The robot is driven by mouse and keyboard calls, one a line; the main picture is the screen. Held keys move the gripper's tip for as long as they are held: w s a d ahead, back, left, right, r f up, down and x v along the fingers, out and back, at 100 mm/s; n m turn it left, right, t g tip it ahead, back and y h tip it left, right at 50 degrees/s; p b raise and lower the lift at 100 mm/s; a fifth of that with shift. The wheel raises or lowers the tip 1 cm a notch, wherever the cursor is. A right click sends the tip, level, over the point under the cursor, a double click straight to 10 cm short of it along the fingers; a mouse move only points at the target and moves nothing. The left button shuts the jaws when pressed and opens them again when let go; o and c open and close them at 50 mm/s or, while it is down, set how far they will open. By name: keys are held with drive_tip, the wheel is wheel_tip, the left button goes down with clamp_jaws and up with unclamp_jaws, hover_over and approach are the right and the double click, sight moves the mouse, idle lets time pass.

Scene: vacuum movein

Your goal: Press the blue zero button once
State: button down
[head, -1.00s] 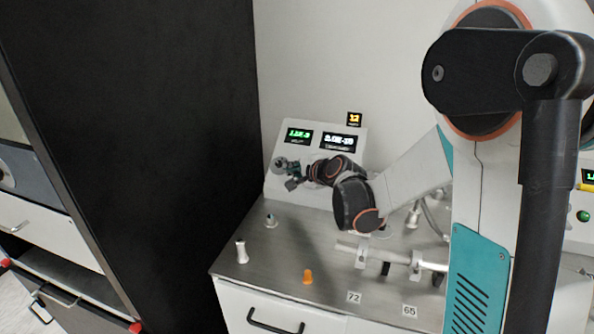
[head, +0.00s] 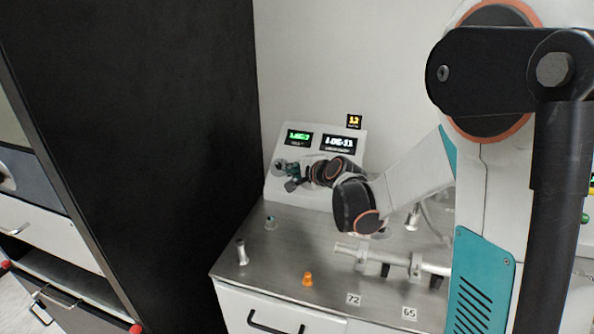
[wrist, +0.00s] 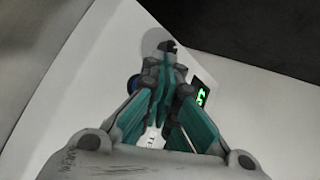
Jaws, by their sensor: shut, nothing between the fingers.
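My gripper (head: 284,168) is shut and empty, with its tips at the left side of the sloped white panel (head: 312,196). In the wrist view my gripper (wrist: 167,47) has its fingertips together over a grey round disc (wrist: 150,40) on the panel face. I cannot tell whether the tips touch it. A blue round button (wrist: 132,84) shows just left of the fingers in the wrist view, partly covered by them. In the head view the blue button is hidden behind my gripper.
The panel has a green display (head: 299,138) and a white display (head: 337,143). Below it, the metal counter (head: 300,245) holds an orange peg (head: 308,279), a white peg (head: 242,252) and a horizontal pipe (head: 390,257). A tall black cabinet (head: 140,130) stands close on the left.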

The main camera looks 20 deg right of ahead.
drive_tip(key=shift+s+a+r, duration=0.1)
drive_tip(key=shift+r, duration=0.1)
drive_tip(key=shift+s+a+r+p, duration=0.25)
drive_tip(key=shift+s+r+p, duration=0.2)
drive_tip(key=shift+r, duration=0.2)
drive_tip(key=shift+s+a+r+p, duration=0.3)
drive_tip(key=shift+s+r+p, duration=0.1)
drive_tip(key=shift+r+p, duration=0.25)
drive_tip(key=shift+s+a+r+p, duration=0.25)
drive_tip(key=shift+s+r+p, duration=0.2)
drive_tip(key=shift+r, duration=0.25)
